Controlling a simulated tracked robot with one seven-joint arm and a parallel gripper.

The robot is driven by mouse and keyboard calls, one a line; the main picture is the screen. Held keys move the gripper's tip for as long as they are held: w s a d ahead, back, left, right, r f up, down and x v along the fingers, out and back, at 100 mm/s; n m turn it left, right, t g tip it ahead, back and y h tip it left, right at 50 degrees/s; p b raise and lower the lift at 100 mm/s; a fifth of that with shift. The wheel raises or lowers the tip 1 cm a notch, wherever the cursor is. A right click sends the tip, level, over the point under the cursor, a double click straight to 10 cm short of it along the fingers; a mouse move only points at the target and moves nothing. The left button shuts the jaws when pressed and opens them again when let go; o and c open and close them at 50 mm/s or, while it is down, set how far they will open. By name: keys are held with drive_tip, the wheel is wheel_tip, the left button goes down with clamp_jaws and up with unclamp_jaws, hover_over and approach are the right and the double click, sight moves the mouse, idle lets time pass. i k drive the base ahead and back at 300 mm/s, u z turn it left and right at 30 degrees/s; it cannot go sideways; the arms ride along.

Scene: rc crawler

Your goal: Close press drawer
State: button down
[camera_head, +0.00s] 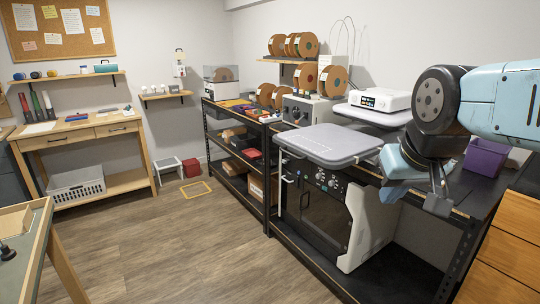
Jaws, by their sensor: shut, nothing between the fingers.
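The press is a white unit with a small display (380,99), set over a thick pale upper plate (376,115) on the right-hand bench. A grey rounded slab (328,144), which looks like the press drawer, sticks out forward and left from under the upper plate. The drawer stands open with its top bare. A thin handle shows at its front left edge. My gripper (438,204) hangs right of the drawer and in front of the press, pointing down, apart from both. Its fingers look shut and empty. My arm hides part of the bench behind it.
A machine with a dark front panel (322,192) stands below the drawer. A purple bin (486,157) sits behind my gripper. Shelving with spools (307,77) stands further back. Wooden drawers (510,255) are at lower right.

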sight(332, 146)
drive_tip(key=z, duration=0.15)
drive_tip(key=i, duration=0.95)
drive_tip(key=u, duration=0.1)
